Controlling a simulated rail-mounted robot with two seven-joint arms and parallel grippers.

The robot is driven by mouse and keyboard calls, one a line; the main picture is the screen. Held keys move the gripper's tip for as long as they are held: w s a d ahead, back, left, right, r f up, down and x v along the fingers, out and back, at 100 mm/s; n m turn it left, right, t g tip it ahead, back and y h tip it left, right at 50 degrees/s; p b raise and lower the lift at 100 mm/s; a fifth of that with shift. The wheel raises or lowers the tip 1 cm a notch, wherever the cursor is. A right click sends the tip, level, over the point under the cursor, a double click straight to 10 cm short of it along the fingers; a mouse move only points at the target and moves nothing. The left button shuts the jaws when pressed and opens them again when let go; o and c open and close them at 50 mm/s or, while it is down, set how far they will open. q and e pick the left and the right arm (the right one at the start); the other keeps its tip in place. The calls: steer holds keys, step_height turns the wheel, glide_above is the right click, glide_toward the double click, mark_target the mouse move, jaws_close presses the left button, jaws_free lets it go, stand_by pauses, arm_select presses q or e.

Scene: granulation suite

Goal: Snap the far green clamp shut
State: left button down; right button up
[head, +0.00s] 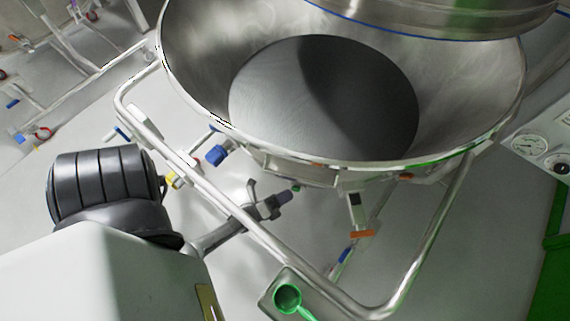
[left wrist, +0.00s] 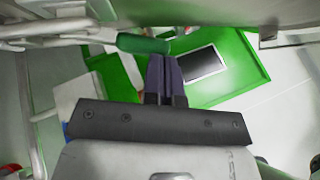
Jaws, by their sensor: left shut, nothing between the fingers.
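A green clamp handle (left wrist: 145,44) lies roughly level under the rim in the left wrist view. In the head view only a small green tip (head: 296,188) shows below the big steel bowl (head: 470,110); the rest is hidden by the bowl. My left gripper (head: 287,197) is shut and empty, its dark purple fingers pointing at that tip. In the left wrist view the fingertips of the left gripper (left wrist: 162,58) are right at the handle's right end; I cannot tell whether they touch it. The clamp's latch is not clear. My right gripper is not in view.
A tubular steel frame (head: 430,245) surrounds the bowl. An orange-tipped fitting (head: 362,234) and a blue knob (head: 217,154) sit under the rim. A green panel with a screen (left wrist: 203,65) stands beyond the fingers.

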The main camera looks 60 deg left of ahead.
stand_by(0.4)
arm_select(q)
steer(key=d+f+b+v, duration=0.1)
steer(key=d+v, duration=0.1)
steer(key=v, duration=1.1)
steer(key=shift+w+d, duration=0.2)
steer(key=shift+w, duration=0.05)
steer(key=shift+f, duration=0.1)
